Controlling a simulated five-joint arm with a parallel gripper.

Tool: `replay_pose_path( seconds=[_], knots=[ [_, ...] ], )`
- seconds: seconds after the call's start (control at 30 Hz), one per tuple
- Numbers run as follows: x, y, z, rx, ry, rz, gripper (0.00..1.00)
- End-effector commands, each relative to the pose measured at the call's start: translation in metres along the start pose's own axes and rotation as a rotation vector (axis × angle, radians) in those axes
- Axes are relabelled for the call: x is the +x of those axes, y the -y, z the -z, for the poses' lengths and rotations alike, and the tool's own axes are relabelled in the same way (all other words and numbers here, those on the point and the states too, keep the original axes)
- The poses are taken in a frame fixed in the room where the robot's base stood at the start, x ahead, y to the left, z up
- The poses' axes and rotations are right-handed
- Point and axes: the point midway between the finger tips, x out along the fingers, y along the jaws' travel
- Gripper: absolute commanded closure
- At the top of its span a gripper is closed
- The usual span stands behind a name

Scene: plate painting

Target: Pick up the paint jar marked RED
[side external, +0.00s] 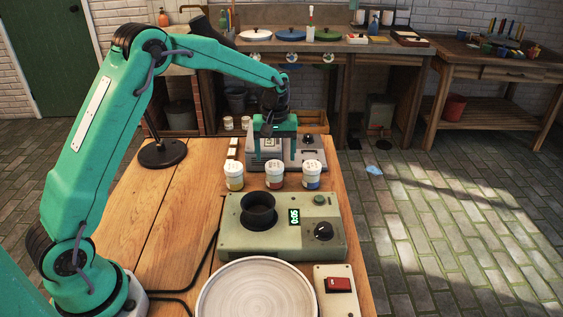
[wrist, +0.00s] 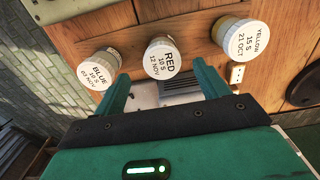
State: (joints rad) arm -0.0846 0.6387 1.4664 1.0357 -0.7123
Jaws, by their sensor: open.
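The paint jar marked RED (wrist: 163,57) is the middle of three white-lidded jars in the wrist view. It is the middle jar (side external: 275,175) in the side view too, upright on the wooden table. The BLUE jar (wrist: 98,68) stands to its left and the YELLOW jar (wrist: 240,37) to its right in the wrist view. My gripper (wrist: 164,84) is open and empty, with its green fingers spread either side of the RED jar's line but short of it. In the side view my gripper (side external: 284,155) hangs behind the jars, over a grey machine.
The grey machine (side external: 257,155) stands close behind the jars. A green-grey box (side external: 235,235) with a cup-shaped well and a display reading 0:05 is in front of them. A round plate (side external: 255,290) and a red switch (side external: 338,285) lie nearest the camera. The table's left side is mostly clear.

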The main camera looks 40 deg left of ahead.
Motion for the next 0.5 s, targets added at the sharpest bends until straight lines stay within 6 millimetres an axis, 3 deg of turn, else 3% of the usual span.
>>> replay_pose_path(
  seconds=[0.5],
  knots=[
    [0.048,0.003,0.000,0.000,0.001,0.001,0.26]
  ],
)
